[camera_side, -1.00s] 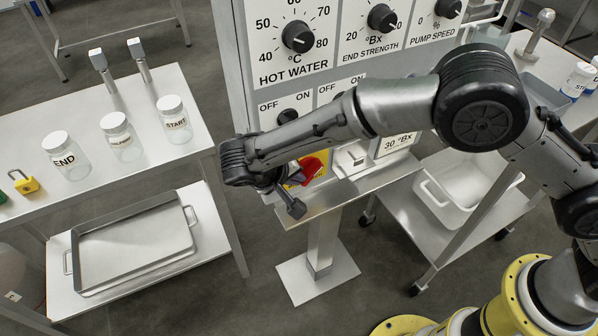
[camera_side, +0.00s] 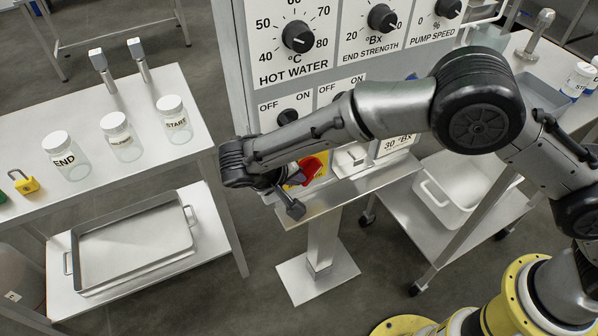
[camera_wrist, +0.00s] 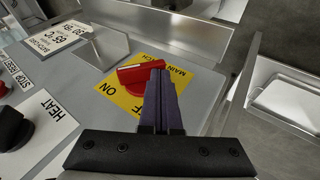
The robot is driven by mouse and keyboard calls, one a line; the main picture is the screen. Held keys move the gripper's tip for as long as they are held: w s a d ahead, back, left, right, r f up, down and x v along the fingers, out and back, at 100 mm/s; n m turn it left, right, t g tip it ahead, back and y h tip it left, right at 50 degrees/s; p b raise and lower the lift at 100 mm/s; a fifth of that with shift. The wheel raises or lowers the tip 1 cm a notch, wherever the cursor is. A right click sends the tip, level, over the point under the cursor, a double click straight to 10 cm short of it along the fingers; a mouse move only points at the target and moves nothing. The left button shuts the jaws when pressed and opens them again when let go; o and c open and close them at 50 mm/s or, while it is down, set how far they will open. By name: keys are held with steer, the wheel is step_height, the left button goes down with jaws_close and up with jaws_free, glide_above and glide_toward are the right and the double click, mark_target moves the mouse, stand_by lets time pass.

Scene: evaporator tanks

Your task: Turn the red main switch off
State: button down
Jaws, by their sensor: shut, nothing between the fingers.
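The red main switch (camera_wrist: 138,74) is a red rotary handle on a yellow plate (camera_wrist: 118,98) marked MAIN and ON, on the panel's lower part. In the side view the red switch (camera_side: 312,168) shows partly behind my arm. My gripper (camera_wrist: 158,72) is shut and empty. In the wrist view its fingers overlap the right part of the red handle. I cannot tell whether they touch it. In the side view my gripper (camera_side: 290,182) is beside the switch, mostly hidden by my wrist.
The grey control panel (camera_side: 236,75) carries several black knobs. A metal ledge (camera_side: 345,190) juts out below the switch. A bench (camera_side: 180,85) with jars stands at the left. A cart with a white tub (camera_side: 440,205) is at the right.

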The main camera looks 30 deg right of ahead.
steer(key=shift+f+n+h, duration=0.2)
steer(key=shift+f+h, duration=0.25)
steer(key=shift+h, duration=0.55)
steer(key=shift+f+n+h, duration=0.2)
steer(key=shift+f+h, duration=0.2)
steer(key=shift+h, duration=0.6)
stand_by(1.5)
steer(key=shift+d+f, duration=0.15)
steer(key=shift+f, duration=0.65)
stand_by(0.8)
steer(key=shift+r, duration=0.2)
stand_by(1.2)
steer(key=v, duration=1.4)
steer(key=shift+s+r+t, duration=0.25)
steer(key=shift+r+t, duration=0.05)
steer(key=shift+r, duration=0.25)
